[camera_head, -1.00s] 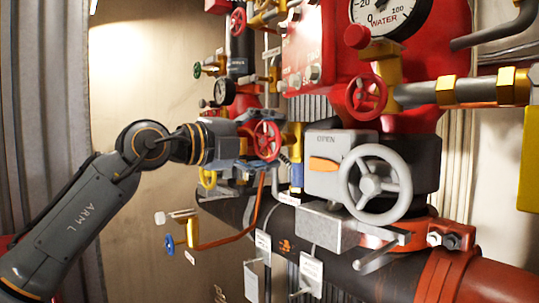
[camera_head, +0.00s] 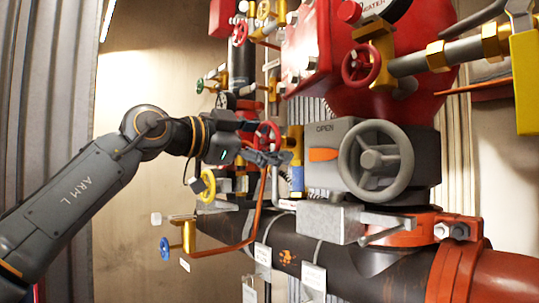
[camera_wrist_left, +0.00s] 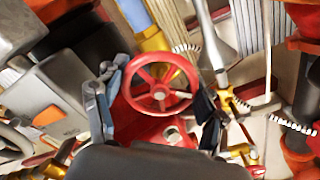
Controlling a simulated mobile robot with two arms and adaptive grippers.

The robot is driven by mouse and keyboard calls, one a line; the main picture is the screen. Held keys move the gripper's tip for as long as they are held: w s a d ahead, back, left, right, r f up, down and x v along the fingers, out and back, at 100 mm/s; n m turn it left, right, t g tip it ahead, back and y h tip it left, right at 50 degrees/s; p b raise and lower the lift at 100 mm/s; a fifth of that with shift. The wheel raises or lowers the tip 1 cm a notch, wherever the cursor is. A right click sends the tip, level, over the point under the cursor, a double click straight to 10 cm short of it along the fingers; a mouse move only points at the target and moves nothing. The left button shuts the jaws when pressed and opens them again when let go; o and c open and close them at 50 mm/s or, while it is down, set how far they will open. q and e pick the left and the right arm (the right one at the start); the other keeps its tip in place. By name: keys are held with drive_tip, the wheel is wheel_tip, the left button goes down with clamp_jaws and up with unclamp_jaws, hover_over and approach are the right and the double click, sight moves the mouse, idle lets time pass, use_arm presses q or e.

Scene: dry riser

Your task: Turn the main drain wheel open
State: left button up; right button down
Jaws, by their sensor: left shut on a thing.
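A small red handwheel (camera_head: 267,134) stands beside my left gripper (camera_head: 277,158) in the head view. In the left wrist view the red spoked wheel (camera_wrist_left: 160,88) lies between the two fingers of my left gripper (camera_wrist_left: 157,92), which are shut on it. The exact contact with the rim is partly hidden in the head view. No readable label names this wheel as the main drain. A large grey handwheel (camera_head: 376,160) sits on a grey gearbox marked OPEN (camera_head: 325,178), with an orange pointer (camera_head: 323,155), right of and apart from the gripper. My right gripper is not in view.
Another red wheel (camera_head: 361,64), a yellow wheel (camera_head: 207,186) and a blue wheel (camera_head: 165,248) surround the arm. A thick dark pipe (camera_head: 340,258) runs below. A red tank (camera_head: 420,85) stands upper right. The bare wall (camera_head: 130,90) at left is clear.

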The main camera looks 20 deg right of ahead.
use_arm(q)
drive_tip(key=n+b, duration=0.3)
drive_tip(key=n, duration=0.2)
drive_tip(key=shift+f+n, duration=0.15)
drive_tip(key=shift+n, duration=0.15)
drive_tip(key=n+b, duration=0.1)
drive_tip(key=n, duration=0.2)
drive_tip(key=shift+n+b, duration=0.5)
drive_tip(key=shift+n, duration=0.7)
drive_tip(key=o, duration=1.2)
drive_tip(key=v, duration=1.2)
